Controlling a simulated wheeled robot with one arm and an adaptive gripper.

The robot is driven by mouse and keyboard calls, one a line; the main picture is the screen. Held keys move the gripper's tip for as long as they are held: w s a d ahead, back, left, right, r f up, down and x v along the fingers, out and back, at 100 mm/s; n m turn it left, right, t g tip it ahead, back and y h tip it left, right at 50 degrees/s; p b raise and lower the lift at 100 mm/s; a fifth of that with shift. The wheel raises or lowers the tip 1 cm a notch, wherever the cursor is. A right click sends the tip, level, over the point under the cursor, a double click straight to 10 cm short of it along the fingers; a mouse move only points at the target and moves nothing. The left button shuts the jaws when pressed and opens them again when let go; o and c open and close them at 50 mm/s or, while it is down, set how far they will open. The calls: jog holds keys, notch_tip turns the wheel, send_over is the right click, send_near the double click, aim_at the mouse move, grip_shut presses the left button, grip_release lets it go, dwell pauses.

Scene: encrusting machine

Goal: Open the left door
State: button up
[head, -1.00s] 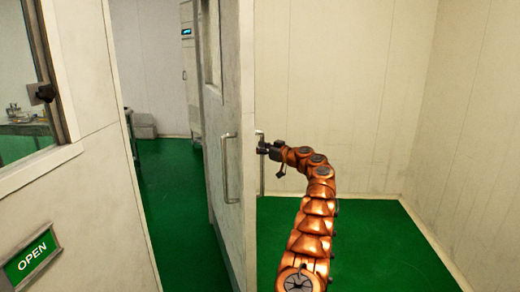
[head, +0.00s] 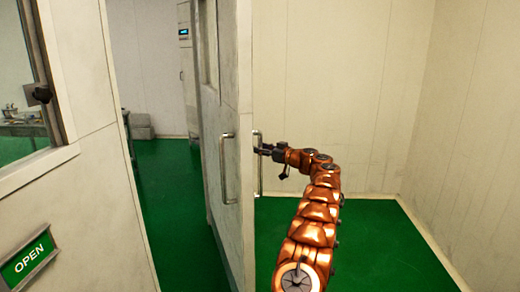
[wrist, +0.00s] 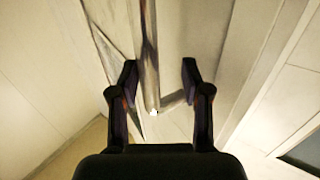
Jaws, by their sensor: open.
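The pale door leaf (head: 232,90) stands ajar, seen nearly edge-on, with a gap to its left. A metal bar handle (head: 225,168) is on its left face and another bar handle (head: 257,180) on its right face. My gripper (head: 260,149) is at the right-face handle, at its upper part. In the wrist view my gripper (wrist: 158,80) has its fingers apart, with a metal bar (wrist: 150,55) running between them. Neither finger clearly touches the bar. The fingertips are small and partly unclear in the head view.
A wall panel (head: 95,180) with a window and a green OPEN sign (head: 28,257) is close on the left. Through the gap are green floor and a tall cabinet (head: 187,80). Plain walls and clear green floor (head: 370,245) lie to the right.

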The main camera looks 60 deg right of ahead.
jog(key=s, duration=0.9)
jog(key=shift+s+a, duration=0.4)
jog(key=shift+a, duration=0.05)
jog(key=shift+w, duration=0.1)
